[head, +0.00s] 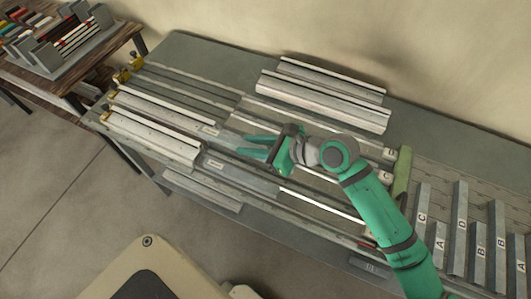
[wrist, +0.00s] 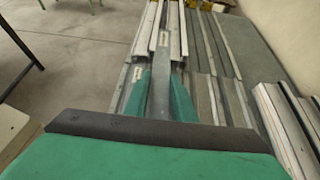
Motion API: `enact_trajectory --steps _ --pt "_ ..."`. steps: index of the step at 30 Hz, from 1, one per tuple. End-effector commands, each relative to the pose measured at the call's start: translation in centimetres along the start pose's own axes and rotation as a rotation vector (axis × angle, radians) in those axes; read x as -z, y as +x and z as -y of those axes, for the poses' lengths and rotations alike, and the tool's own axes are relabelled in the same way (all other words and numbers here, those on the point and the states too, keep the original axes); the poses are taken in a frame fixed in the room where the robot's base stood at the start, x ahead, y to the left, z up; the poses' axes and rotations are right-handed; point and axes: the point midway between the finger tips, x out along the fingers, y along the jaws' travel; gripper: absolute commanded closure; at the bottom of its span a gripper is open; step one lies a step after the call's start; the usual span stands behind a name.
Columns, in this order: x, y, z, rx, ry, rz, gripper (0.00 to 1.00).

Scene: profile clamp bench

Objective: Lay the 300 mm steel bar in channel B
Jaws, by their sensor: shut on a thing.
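My gripper (head: 258,146) is over the middle of the clamp bench, its green fingers pointing left. In the wrist view its fingers (wrist: 160,98) are shut on a flat grey steel bar (wrist: 160,72). The bar reaches away from the fingers and has a pale label near its far end. It also shows in the head view (head: 222,136). It lies roughly along the long channels; I cannot tell whether it touches one. The channels (head: 165,85) run lengthwise along the bench. Letters D and C show at the right end; I cannot make out channel B's mark.
Yellow clamps (head: 123,76) stand at the left end, and a green end bar (head: 402,170) at the right. Pale profiles (head: 320,100) lie along the back. Several lettered pieces (head: 460,222) lie at right. A side table (head: 20,62) with a rack stands at upper left.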

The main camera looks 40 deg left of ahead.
Motion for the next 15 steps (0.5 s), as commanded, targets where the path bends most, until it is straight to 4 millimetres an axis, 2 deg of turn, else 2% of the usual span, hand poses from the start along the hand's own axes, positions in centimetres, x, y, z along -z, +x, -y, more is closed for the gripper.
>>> enact_trajectory --steps 1,6,9,15 --pt "1.2 0.0 0.7 0.004 0.007 0.0 1.0" --pt "4.1 0.0 2.5 0.007 0.007 0.001 1.0" --pt "5.2 0.1 3.1 0.007 0.006 0.0 1.0" --pt "6.1 0.2 3.6 0.005 0.005 0.0 1.0"
